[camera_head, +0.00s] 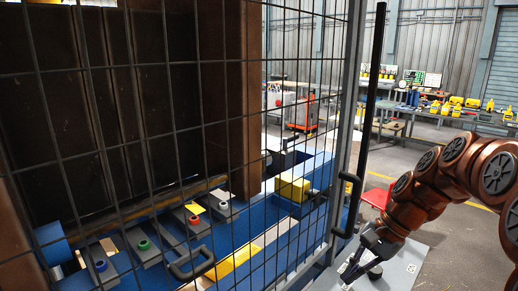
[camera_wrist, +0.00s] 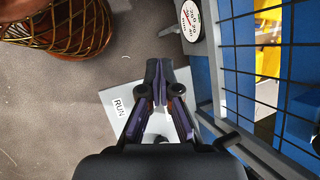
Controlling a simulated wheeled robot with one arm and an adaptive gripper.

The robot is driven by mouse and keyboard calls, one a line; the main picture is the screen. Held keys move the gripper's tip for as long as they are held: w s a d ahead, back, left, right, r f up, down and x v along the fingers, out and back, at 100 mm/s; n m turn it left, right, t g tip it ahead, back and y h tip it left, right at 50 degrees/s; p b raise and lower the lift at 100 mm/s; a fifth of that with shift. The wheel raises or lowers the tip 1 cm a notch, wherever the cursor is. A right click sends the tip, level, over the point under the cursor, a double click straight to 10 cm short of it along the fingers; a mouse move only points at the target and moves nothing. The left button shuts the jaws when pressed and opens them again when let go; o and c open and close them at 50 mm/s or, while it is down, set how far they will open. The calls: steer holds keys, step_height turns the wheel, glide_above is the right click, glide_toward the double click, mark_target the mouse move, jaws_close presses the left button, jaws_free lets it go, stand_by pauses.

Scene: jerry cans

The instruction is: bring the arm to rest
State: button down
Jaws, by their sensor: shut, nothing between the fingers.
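My gripper (camera_wrist: 158,95) is shut and empty in the wrist view, pointing down over a light grey panel with a "RUN" label (camera_wrist: 118,106). In the head view my gripper (camera_head: 352,268) is at the lower right, at the end of my bent copper-brown arm, above the same pale panel (camera_head: 400,272). It is beside the frame of the mesh cage door. I cannot tell whether it touches the panel.
A wire mesh door (camera_head: 200,130) with a black handle (camera_head: 348,205) stands left of my arm. Behind it is a blue bench with several grey blocks bearing coloured rings and a yellow block (camera_head: 292,188). Workbenches with yellow cans (camera_head: 470,103) stand far back; open floor lies between.

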steer(key=s+f+n+h, duration=0.2)
steer(key=s+n, duration=0.1)
steer(key=s, duration=0.5)
steer(key=s+a+f+n+h, duration=0.1)
steer(key=s+f+n+h, duration=0.1)
steer(key=s, duration=0.6)
steer(key=s+f+n+g+h, duration=0.1)
steer(key=s+f+n+h, duration=0.1)
steer(key=s+n, duration=0.3)
steer(key=s, duration=0.4)
steer(key=shift+a+f, duration=0.25)
steer(key=shift+a, duration=0.15)
stand_by(0.4)
